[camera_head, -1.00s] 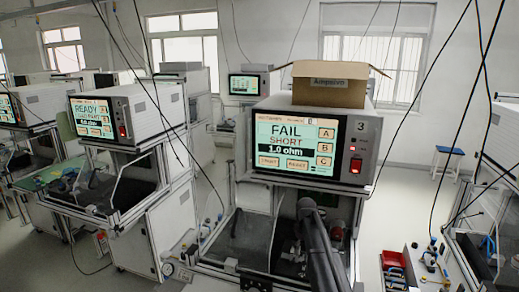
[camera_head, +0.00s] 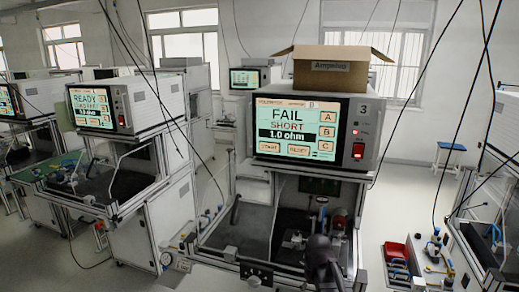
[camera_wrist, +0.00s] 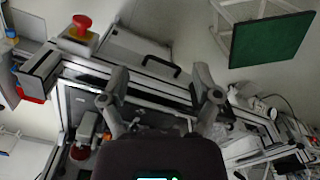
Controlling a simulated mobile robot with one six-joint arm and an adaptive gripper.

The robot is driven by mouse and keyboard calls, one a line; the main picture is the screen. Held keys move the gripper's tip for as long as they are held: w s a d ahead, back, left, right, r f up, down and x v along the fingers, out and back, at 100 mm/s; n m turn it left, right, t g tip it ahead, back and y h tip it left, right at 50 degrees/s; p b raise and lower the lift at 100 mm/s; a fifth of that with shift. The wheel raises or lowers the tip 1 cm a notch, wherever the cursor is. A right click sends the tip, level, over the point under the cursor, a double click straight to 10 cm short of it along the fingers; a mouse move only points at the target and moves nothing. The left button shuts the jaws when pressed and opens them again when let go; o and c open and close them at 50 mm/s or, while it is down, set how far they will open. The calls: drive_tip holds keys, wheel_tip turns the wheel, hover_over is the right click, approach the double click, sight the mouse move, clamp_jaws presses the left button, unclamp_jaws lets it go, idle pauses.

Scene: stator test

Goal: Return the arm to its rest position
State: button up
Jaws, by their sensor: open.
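My gripper (camera_wrist: 161,95) shows in the wrist view with its two fingers spread wide apart and nothing between them. It is above the test station's frame. In the head view part of my arm shows low in front of the station, right of centre; the gripper itself cannot be made out there. The tester (camera_head: 307,130) on top of the station is marked 3, and its screen reads FAIL, SHORT, 1.0 ohm.
An open cardboard box (camera_head: 331,72) stands on the tester. A second station with a READY screen (camera_head: 90,107) is at left. Red bins (camera_head: 396,256) with small parts are at lower right. Dark cables hang across the view. A blue stool (camera_head: 451,147) stands behind at right.

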drive_tip(key=s+f+m+b, duration=0.2)
drive_tip(key=s+f, duration=0.1)
drive_tip(key=s, duration=0.5)
drive_tip(key=shift+s, duration=0.4)
